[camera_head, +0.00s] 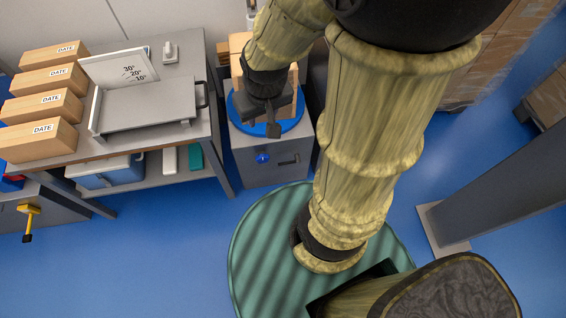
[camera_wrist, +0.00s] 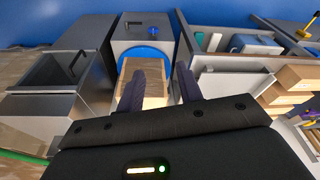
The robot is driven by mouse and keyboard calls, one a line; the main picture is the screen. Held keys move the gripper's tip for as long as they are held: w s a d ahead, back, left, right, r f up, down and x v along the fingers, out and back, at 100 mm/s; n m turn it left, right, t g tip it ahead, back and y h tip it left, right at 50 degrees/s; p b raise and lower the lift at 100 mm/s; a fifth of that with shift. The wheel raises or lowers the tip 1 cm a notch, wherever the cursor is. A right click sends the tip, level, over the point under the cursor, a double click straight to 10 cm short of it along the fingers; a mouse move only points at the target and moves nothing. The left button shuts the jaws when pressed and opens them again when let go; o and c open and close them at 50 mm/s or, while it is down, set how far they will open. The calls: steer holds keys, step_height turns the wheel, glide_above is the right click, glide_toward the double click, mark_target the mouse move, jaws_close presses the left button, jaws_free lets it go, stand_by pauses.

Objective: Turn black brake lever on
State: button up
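A small black lever (camera_head: 290,160) sits on the front of the grey cabinet below the blue turntable, right of a blue knob (camera_head: 262,158). In the wrist view a dark lever (camera_wrist: 135,25) shows on that cabinet's front, beyond the turntable. I cannot tell its on or off position. My gripper (camera_head: 273,128) points down over the turntable, above and behind the lever, and does not touch it. In the wrist view my gripper (camera_wrist: 160,70) has its two dark fingers apart, with a cardboard box (camera_wrist: 152,85) visible between them and nothing clearly held.
The cardboard box stands on the blue turntable (camera_head: 236,112). Left is a grey bench (camera_head: 190,60) with a tilt plate and several DATE boxes (camera_head: 40,140). A yellow lever with a black tip (camera_head: 31,213) is at far left. A grey post (camera_head: 500,215) stands right. Blue floor before the cabinet is partly free.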

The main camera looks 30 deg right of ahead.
steer(key=w+a+f+n+t+h+b, duration=0.15)
steer(key=w+f+b, duration=0.25)
steer(key=f+b, duration=0.55)
steer(key=w+a+f+b, duration=0.2)
steer(key=w+f+b, duration=0.3)
steer(key=f, duration=1)
steer(key=w+a+f+t+h+b, duration=0.15)
steer(key=w+f+b, duration=0.25)
steer(key=f+b, duration=0.6)
steer(key=s+d+f+n+h+b, duration=0.1)
steer(key=d+f+n+h+b, duration=0.1)
steer(key=f+b, duration=0.5)
steer(key=s+d+f+n+t+h+b, duration=0.1)
steer(key=f+h+b, duration=0.4)
steer(key=f, duration=1.1)
steer(key=d+f+n+t+h+b, duration=0.1)
steer(key=d+f+n+h+b, duration=0.1)
steer(key=f+b, duration=0.8)
step_height(320, 180, down, 2)
steer(key=shift+s+d+n+h, duration=0.3)
steer(key=shift+s+n+h, duration=0.15)
steer(key=shift+h, duration=0.75)
